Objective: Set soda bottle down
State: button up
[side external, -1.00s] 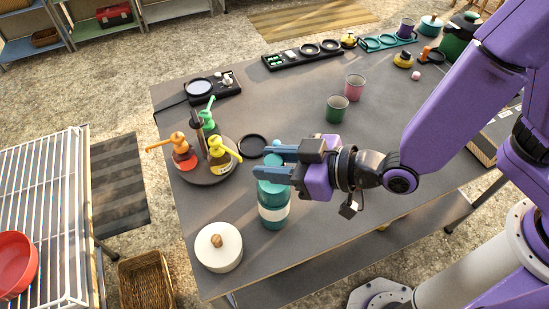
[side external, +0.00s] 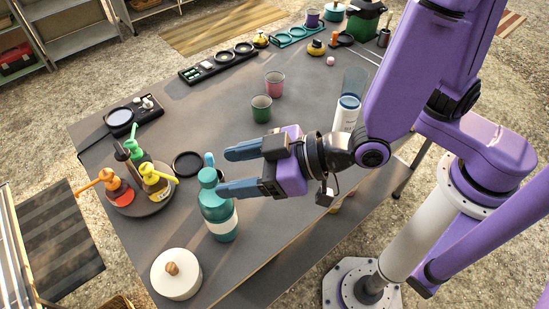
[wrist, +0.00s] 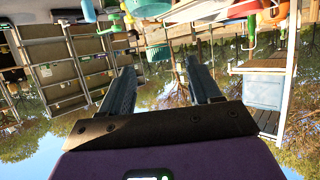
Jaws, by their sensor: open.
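The soda bottle (side external: 219,213), a teal bottle with a pale band, stands upright on the grey table (side external: 240,265) near its front left part. My gripper (side external: 223,173) is open, level with the bottle's top and just to its right, with its fingers pointing left. Nothing shows held between the fingers. The fingertips overlap the bottle's neck in the picture, so I cannot tell whether they touch it. In the wrist view my two fingers (wrist: 157,85) are spread apart; the bottle is not clearly recognisable there.
A white lidded pot (side external: 176,277) stands close in front of the bottle. A round tray (side external: 147,203) with pump bottles and a black ring (side external: 188,164) lie to the left. Green (side external: 261,108) and pink (side external: 274,83) cups and a white bottle (side external: 346,114) stand behind.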

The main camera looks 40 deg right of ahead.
jog(key=v, duration=0.6)
jog(key=shift+d, duration=0.15)
jog(key=shift+s, duration=0.15)
jog(key=s+d+n+g+h, duration=0.1)
jog(key=s+d+g+h, duration=0.1)
jog(key=d, duration=0.7)
jog(key=s+d+n+g+h, duration=0.1)
jog(key=d+g+h, duration=0.3)
jog(key=d, duration=0.5)
jog(key=s+d+n+g+h, duration=0.1)
jog(key=s+d+g+h, duration=0.2)
jog(key=d, duration=0.6)
jog(key=shift+s+f+n, duration=0.3)
jog(key=shift+s, duration=0.05)
